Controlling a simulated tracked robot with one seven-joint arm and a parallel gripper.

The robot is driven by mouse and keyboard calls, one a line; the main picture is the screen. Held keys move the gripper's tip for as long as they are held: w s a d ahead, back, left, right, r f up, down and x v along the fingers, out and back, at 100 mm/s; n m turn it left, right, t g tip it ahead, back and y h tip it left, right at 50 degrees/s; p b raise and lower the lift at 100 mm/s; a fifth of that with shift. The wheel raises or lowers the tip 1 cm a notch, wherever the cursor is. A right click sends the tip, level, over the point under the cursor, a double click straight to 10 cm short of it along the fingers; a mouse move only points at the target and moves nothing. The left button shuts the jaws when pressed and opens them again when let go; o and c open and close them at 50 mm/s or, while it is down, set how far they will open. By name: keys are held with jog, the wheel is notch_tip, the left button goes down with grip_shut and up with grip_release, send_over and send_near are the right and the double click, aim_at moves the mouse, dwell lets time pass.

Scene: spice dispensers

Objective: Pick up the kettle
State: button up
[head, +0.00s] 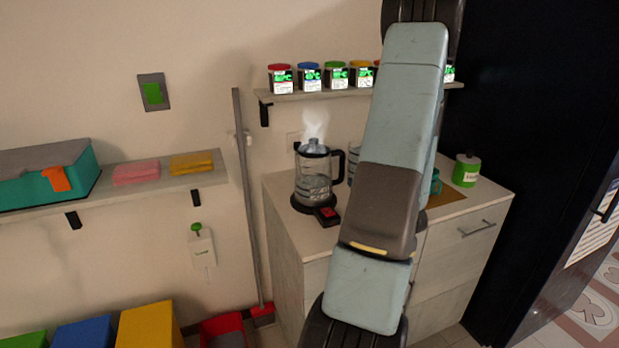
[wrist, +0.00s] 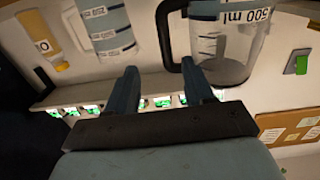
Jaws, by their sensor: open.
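The kettle (head: 316,178) is a clear glass jug with a black handle on its right side. It stands upright on a black base with a red switch, on the left part of the counter, and steam rises from its top. In the wrist view the kettle (wrist: 228,42) is at the upper right, marked 500 ml, with its black handle (wrist: 163,30) at its left. My gripper (wrist: 158,66) is open. Its fingertips point toward the handle, which shows between and beyond them; I cannot tell the gap. In the head view my arm hides the gripper.
A blue-banded glass container (wrist: 107,28) stands beside the handle. A shelf (head: 310,94) with several spice jars hangs above the counter (head: 285,205). A green canister (head: 466,170) stands at the counter's right. A tall dark cabinet (head: 515,130) is on the right.

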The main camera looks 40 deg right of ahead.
aim_at(344, 169)
jog(key=x, duration=1.4)
jog(key=shift+a, duration=0.35)
jog(key=shift+c, duration=0.2)
grip_shut()
dwell(0.9)
